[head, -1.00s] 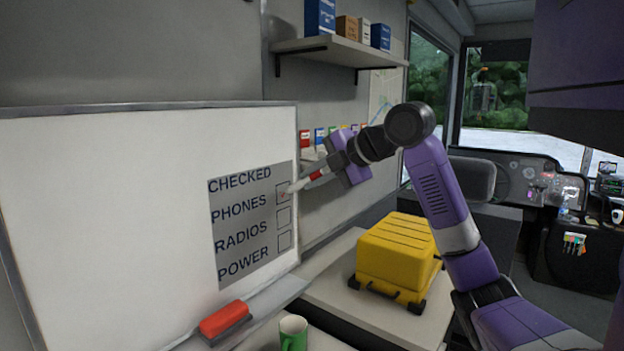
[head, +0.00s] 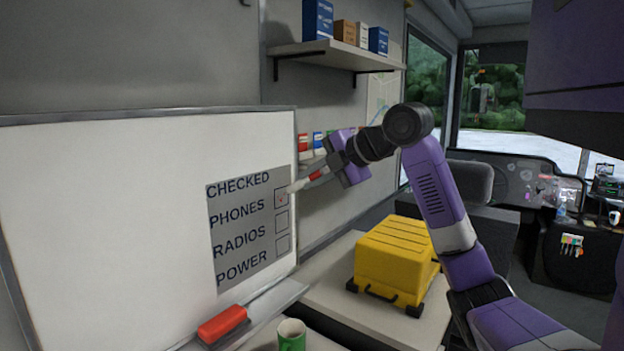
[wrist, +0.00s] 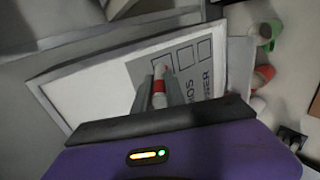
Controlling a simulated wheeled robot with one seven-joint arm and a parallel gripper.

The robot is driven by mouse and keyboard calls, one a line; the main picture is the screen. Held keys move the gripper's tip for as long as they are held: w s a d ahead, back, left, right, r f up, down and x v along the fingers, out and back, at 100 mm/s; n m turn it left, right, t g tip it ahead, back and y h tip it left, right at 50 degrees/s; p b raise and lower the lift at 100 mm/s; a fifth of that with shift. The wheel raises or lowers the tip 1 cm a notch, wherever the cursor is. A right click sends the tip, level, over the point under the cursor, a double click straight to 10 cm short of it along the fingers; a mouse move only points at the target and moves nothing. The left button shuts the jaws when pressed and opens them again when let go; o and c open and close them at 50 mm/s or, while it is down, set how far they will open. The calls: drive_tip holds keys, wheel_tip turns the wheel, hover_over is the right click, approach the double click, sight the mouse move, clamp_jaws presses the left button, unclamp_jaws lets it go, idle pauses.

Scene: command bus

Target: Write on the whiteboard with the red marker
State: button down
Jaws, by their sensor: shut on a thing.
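The whiteboard (head: 110,220) fills the left of the head view. Its grey panel (head: 235,232) reads CHECKED, PHONES, RADIOS, POWER, with a column of boxes on its right side. The top box holds a small red mark (head: 281,198). My gripper (head: 328,168) is shut on the red marker (head: 300,184), a white pen with a red band. Its tip points left at the top box; I cannot tell whether it touches the board. In the wrist view the marker (wrist: 159,88) sits between the fingers, pointing at the board (wrist: 90,92).
A yellow case (head: 395,258) stands on the counter (head: 330,285) below my arm. A shelf (head: 335,52) with several boxes hangs above. Small coloured items line the wall behind my gripper.

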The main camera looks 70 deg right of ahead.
drive_tip(key=shift+d+r, duration=0.15)
drive_tip(key=shift+r, duration=0.2)
idle(0.5)
drive_tip(key=s+a, duration=0.1)
drive_tip(key=s, duration=0.5)
drive_tip(key=shift+s+a, duration=0.2)
drive_tip(key=shift+a, duration=0.05)
idle(0.4)
idle(0.6)
